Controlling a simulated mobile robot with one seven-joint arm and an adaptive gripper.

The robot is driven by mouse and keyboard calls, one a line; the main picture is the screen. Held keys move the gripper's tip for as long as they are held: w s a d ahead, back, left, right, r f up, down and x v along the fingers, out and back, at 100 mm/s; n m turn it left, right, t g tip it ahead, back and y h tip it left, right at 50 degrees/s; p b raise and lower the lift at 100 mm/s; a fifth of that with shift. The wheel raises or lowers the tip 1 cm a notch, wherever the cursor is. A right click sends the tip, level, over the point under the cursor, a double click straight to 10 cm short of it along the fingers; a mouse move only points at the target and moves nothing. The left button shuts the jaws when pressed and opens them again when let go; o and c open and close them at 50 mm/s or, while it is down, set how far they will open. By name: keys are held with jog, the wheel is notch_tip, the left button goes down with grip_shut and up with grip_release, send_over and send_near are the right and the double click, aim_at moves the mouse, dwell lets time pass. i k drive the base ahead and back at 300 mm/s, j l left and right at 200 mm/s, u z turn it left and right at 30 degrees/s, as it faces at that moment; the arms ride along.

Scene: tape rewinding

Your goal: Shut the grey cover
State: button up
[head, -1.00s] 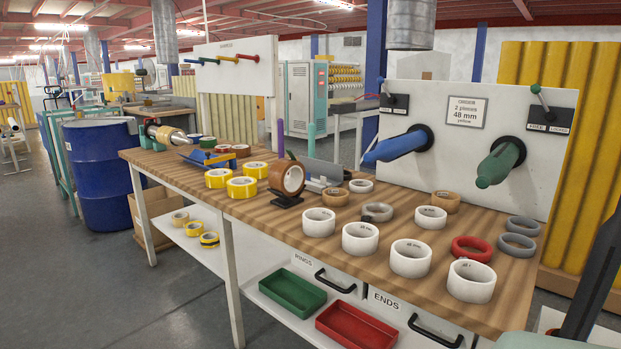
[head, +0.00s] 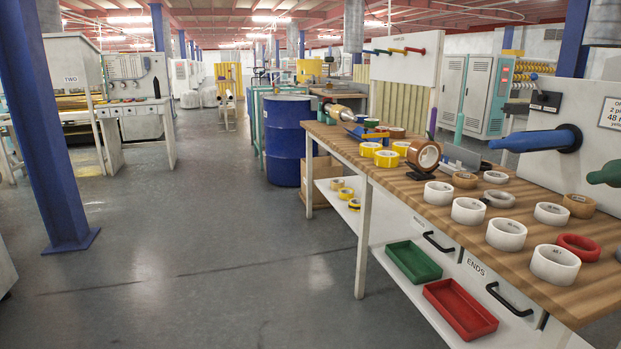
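No part is plainly marked as the grey cover, and I cannot tell which one it is. At the left of the head view a machine marked TWO has a pale grey hood (head: 72,58) raised above yellow rolls (head: 72,101); how the hood is hinged is not clear. On the wooden bench a small grey plate (head: 461,155) stands tilted behind the brown tape roll (head: 424,154). My gripper is not in view.
The wooden bench (head: 345,143) with tape rolls and a blue spindle (head: 535,140) fills the right. A blue drum (head: 285,135) stands at its far end. A blue column (head: 45,130) rises at left. Grey floor (head: 215,240) is clear between.

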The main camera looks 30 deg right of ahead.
aim_at(471, 161)
jog(key=k+u, duration=0.35)
jog(key=k+j+u, duration=0.15)
jog(key=k+u, duration=0.2)
jog(key=k, duration=0.15)
jog(key=k+u, duration=0.75)
jog(key=k+l+u, duration=0.1)
jog(key=k+u, duration=0.25)
jog(key=k+j+u, duration=0.1)
jog(key=k+u, duration=0.3)
jog(key=k+l+u, duration=0.1)
jog(key=k+u, duration=0.15)
jog(key=k, duration=0.4)
jog(key=k+u, duration=0.25)
jog(key=k, duration=0.4)
jog(key=k+j+u, duration=0.25)
jog(key=k, duration=0.4)
jog(key=k+u, duration=0.4)
jog(key=k+j+u, duration=0.1)
jog(key=k+u, duration=0.3)
jog(key=k+l+u, duration=0.1)
jog(key=k+u, duration=0.95)
jog(key=k, duration=0.15)
jog(key=k+j+u, duration=0.1)
jog(key=k+u, duration=0.2)
jog(key=k, duration=0.2)
